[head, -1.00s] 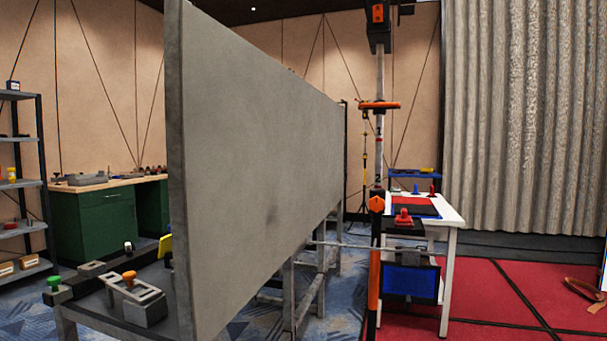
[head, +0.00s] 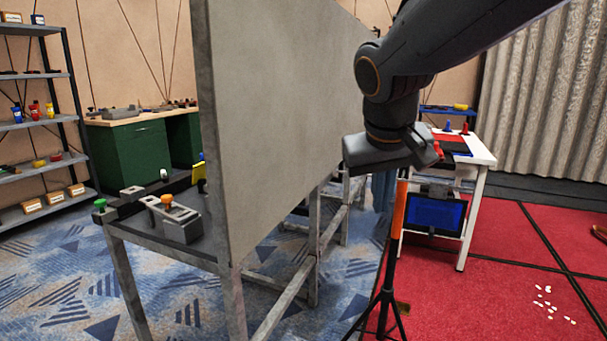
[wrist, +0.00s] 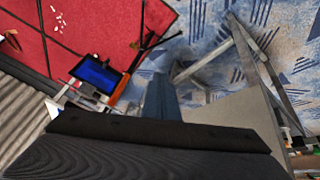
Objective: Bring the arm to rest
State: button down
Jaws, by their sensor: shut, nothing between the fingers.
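My arm reaches in from the upper right of the head view, in front of the tall grey panel's right part. My gripper (head: 382,208) hangs below the dark wrist and points down, its blue-grey fingers together and empty. It shows in the wrist view (wrist: 159,80) as a narrow blue-grey shape beyond the dark housing, over the floor. In the head view the gripper appears beside the panel (head: 285,130) and close to the orange and black tripod stand (head: 397,225); I cannot tell the exact gap.
A metal frame bench (head: 130,235) with clamps stands left of the panel. A blue screen (head: 432,217) and a white table (head: 478,155) are at the right. Shelves (head: 40,125) and a green cabinet (head: 130,157) stand behind. Red floor (head: 500,290) is mostly clear, with small pale bits.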

jog(key=s+a+f+n+g+y, duration=0.1)
jog(key=s+f+g, duration=0.2)
jog(key=s+f, duration=0.5)
jog(key=s+a+f+g+y, duration=0.1)
jog(key=s+a+f+g, duration=0.1)
jog(key=s+f, duration=0.6)
jog(key=s+d+r+m+p, duration=0.1)
jog(key=d+r+m+p, duration=0.1)
jog(key=d+r+p, duration=0.6)
jog(key=p, duration=0.6)
jog(key=shift+s+r+p, duration=0.25)
jog(key=shift+r+p, duration=0.05)
jog(key=shift+p, duration=0.05)
